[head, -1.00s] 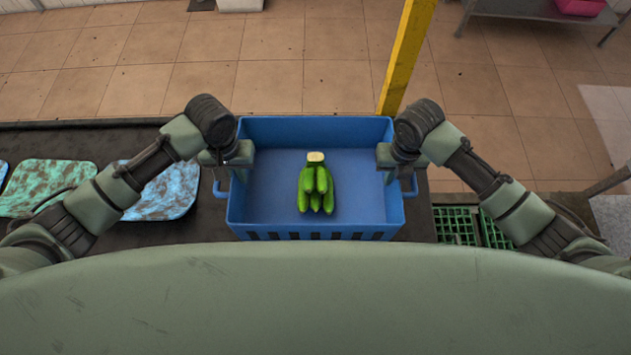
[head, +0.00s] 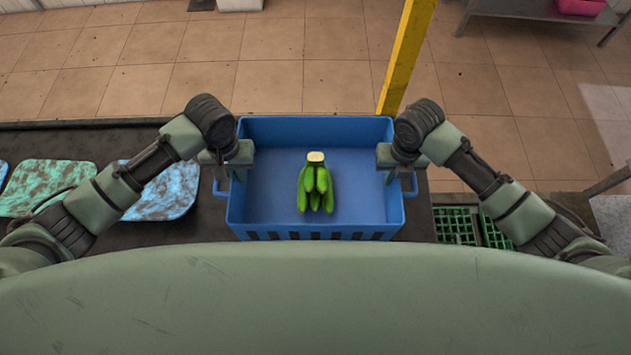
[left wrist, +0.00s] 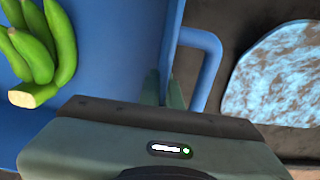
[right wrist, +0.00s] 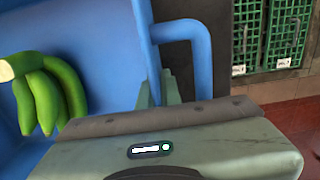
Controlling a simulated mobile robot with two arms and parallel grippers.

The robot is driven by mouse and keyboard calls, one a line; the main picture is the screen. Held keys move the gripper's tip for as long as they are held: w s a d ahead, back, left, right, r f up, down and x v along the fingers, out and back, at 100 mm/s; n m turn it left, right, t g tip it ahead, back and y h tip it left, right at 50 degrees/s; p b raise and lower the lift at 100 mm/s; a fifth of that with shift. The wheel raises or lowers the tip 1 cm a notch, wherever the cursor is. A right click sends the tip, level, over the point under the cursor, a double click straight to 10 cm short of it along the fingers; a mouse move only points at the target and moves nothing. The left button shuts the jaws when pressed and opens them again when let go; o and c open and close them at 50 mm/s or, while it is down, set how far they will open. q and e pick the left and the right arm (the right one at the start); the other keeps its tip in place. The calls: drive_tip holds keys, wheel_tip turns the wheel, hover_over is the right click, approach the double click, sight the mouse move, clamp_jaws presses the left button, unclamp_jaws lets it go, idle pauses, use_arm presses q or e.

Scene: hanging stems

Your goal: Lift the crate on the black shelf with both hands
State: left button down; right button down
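The blue crate (head: 318,236) stands on the black shelf (head: 200,228), with a bunch of green bananas (head: 316,186) on its floor. It has a loop handle on each short side. My left gripper (head: 237,165) is at the crate's left wall, its fingers (left wrist: 163,90) closed on either side of the wall beside the handle (left wrist: 208,70). My right gripper (head: 391,165) is at the right wall in the same way, its fingers (right wrist: 158,91) closed around the wall beside that handle (right wrist: 200,55). The fingertips are partly hidden by the gripper bodies in both wrist views.
Blue-green mottled mats (head: 160,195) lie on the shelf to the left. Green grated crates (head: 456,225) are at the lower right. A yellow post (head: 407,55) rises behind the crate's right back corner. Tiled floor (head: 270,85) lies beyond the shelf.

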use_arm(q)
drive_tip(key=shift+w+r, duration=0.15)
drive_tip(key=shift+r, duration=0.15)
use_arm(e)
drive_tip(key=shift+w+r, duration=0.15)
drive_tip(key=shift+r, duration=0.1)
